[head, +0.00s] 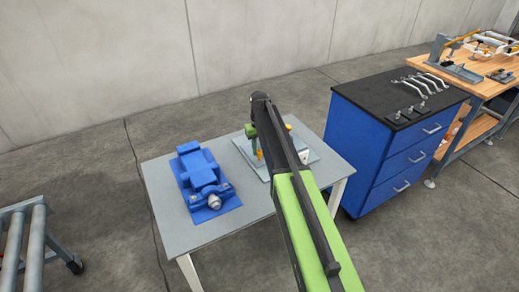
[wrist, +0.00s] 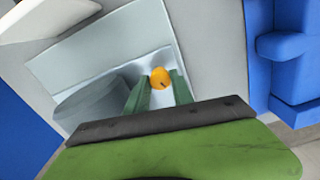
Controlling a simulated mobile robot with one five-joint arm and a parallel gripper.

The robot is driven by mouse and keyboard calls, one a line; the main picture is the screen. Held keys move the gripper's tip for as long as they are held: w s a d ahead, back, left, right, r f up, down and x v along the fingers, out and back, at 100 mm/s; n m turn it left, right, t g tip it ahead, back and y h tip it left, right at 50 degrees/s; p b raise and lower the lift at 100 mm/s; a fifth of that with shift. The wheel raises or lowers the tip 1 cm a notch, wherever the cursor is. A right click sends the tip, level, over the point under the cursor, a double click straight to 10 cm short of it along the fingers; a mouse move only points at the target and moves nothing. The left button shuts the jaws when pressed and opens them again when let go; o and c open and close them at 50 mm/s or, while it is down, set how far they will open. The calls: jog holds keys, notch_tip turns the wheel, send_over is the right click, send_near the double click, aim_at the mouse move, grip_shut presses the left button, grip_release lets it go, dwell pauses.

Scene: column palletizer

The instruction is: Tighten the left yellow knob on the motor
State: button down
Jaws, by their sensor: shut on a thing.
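A yellow knob (wrist: 160,78) sits between the two green fingers of my gripper (wrist: 160,88) in the wrist view, and the fingers are shut on it. In the head view this knob (head: 260,154) shows low at the left side of my arm, just below the gripper (head: 256,147). A second yellow spot (head: 288,127) shows to the right of my arm, partly hidden. A grey rounded body (wrist: 88,104), seemingly the motor, lies left of the fingers on a pale plate (wrist: 85,50). My arm hides most of the motor in the head view.
A grey table (head: 160,180) carries the plate and a blue machine (head: 203,178) at left. A blue drawer cabinet (head: 375,150) with wrenches on top stands close at right. Beyond it is a wooden workbench (head: 490,85). A roller stand (head: 25,235) is at far left.

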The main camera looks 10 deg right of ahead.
aim_at(259, 151)
jog(key=shift+m, duration=1.5)
jog(key=c, duration=1.1)
grip_release()
notch_tip(259, 151, up, 17)
jog(key=p, duration=1.7)
jog(key=shift+r, duration=0.2)
